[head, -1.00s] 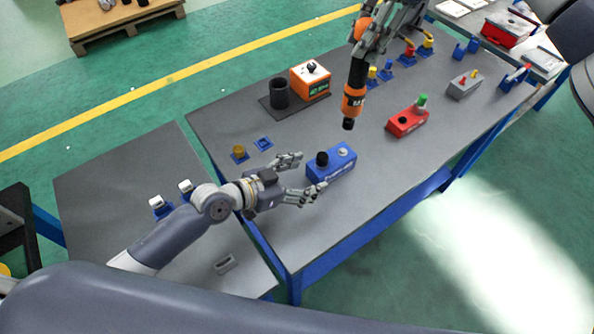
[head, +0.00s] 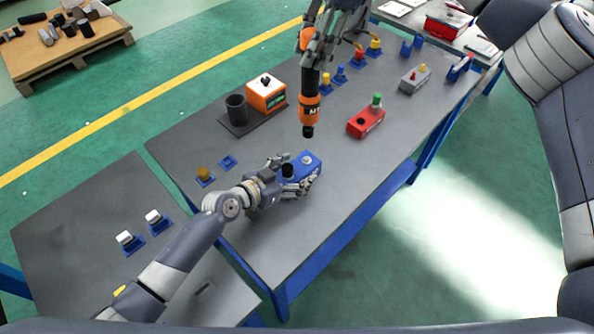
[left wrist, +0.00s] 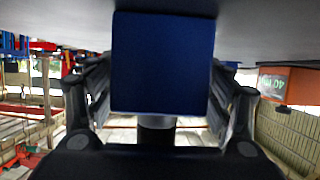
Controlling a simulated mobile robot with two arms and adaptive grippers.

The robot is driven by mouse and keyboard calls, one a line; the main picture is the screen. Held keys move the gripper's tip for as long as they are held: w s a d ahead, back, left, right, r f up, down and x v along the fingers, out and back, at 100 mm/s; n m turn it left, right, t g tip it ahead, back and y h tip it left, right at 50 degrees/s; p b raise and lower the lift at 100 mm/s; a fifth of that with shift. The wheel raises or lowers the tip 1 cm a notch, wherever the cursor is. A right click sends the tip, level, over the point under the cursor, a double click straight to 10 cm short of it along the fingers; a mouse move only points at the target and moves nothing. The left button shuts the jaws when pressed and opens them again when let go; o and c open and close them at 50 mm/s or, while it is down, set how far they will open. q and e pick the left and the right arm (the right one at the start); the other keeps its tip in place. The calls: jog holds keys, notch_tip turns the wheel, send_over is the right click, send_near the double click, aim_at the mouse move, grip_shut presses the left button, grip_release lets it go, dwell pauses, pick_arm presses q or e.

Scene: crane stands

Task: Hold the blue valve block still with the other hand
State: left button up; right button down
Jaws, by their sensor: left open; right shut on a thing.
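The blue valve block (head: 312,166) sits on the grey table, with a black knob and a pale knob on top. My left gripper (head: 297,174) is open, its fingers on either side of the block's left end. In the left wrist view the block (left wrist: 163,62) fills the middle between the fingers (left wrist: 163,100); I cannot tell whether they touch it. My right gripper (head: 318,50) is shut on an orange and black power tool (head: 309,106), held pointing down, its black tip beyond the block.
A red block (head: 366,123) with a green knob stands right of the tool. An orange box (head: 266,92) and a black cup (head: 237,109) stand on a dark mat behind. A grey block (head: 415,79) is farther right. The table's front is clear.

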pick_arm(q)
jog(key=shift+w+d+f, duration=0.2)
jog(key=shift+w+d, duration=0.15)
jog(key=shift+c, duration=0.5)
jog(key=c, duration=1.6)
